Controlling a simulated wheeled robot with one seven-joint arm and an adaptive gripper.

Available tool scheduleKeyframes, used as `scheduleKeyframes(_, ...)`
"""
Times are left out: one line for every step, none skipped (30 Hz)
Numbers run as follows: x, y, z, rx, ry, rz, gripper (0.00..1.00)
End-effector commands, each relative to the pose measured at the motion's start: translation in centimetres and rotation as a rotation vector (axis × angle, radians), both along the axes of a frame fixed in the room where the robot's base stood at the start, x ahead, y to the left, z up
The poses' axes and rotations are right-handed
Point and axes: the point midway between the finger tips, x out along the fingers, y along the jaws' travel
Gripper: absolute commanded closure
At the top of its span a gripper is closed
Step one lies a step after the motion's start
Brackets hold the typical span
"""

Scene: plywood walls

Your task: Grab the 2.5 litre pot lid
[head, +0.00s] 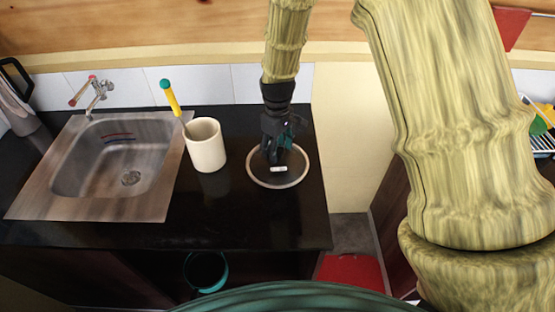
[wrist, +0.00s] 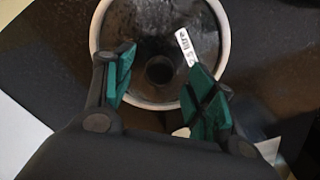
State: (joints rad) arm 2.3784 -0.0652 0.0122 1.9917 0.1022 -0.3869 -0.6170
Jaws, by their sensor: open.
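The pot lid (head: 261,181) is a round dark disc with a pale rim, lying on the black counter to the right of the cream mug. In the wrist view the lid (wrist: 135,91) fills the upper middle, with a white label reading "2.5 litre" and a dark round knob (wrist: 159,72) near its centre. My gripper (head: 277,157) is above the lid, pointing down. In the wrist view my gripper (wrist: 160,88) is open, its green pads apart on either side of the knob. I cannot tell how high the fingertips are above the lid.
A cream mug (head: 205,147) holding a yellow-handled tool with a green end (head: 169,94) stands left of the lid. A metal sink (head: 103,165) with a tap is further left. The counter (head: 235,228) is bare in front of the lid and ends just to its right.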

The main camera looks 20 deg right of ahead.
Motion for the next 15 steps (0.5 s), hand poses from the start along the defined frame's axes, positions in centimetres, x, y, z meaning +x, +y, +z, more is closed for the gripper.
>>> scheduleKeyframes(0.0, 0.0, -0.3, -0.001, 0.003, -0.001, 0.44)
scheduleKeyframes(0.0, -0.1, -0.5, 0.000, 0.002, -0.001, 0.44)
scheduleKeyframes(0.0, -0.1, -1.0, 0.000, 0.002, -0.001, 0.44)
scheduleKeyframes(0.0, -0.1, -1.3, 0.000, 0.002, 0.000, 0.44)
scheduleKeyframes(0.0, 0.0, -1.6, 0.000, 0.002, 0.000, 0.44)
scheduleKeyframes(0.0, 0.0, -1.9, 0.000, 0.002, 0.001, 0.44)
scheduleKeyframes(0.0, 0.0, -2.1, 0.000, 0.002, 0.001, 0.44)
scheduleKeyframes(0.0, -0.1, -2.3, 0.000, 0.001, 0.001, 0.44)
scheduleKeyframes(0.0, -0.1, -2.6, 0.000, 0.001, 0.001, 0.44)
scheduleKeyframes(0.0, 0.0, -2.7, -0.001, 0.001, 0.001, 0.44)
scheduleKeyframes(0.0, 0.0, -2.8, 0.000, 0.000, 0.001, 0.44)
scheduleKeyframes(0.0, 0.0, -2.9, 0.000, 0.000, 0.001, 0.44)
scheduleKeyframes(0.0, 0.0, -2.9, 0.000, 0.000, 0.001, 0.44)
scheduleKeyframes(0.0, 0.0, -2.9, 0.000, 0.000, 0.001, 0.44)
scheduleKeyframes(0.0, 0.0, -3.0, 0.000, 0.000, 0.001, 0.44)
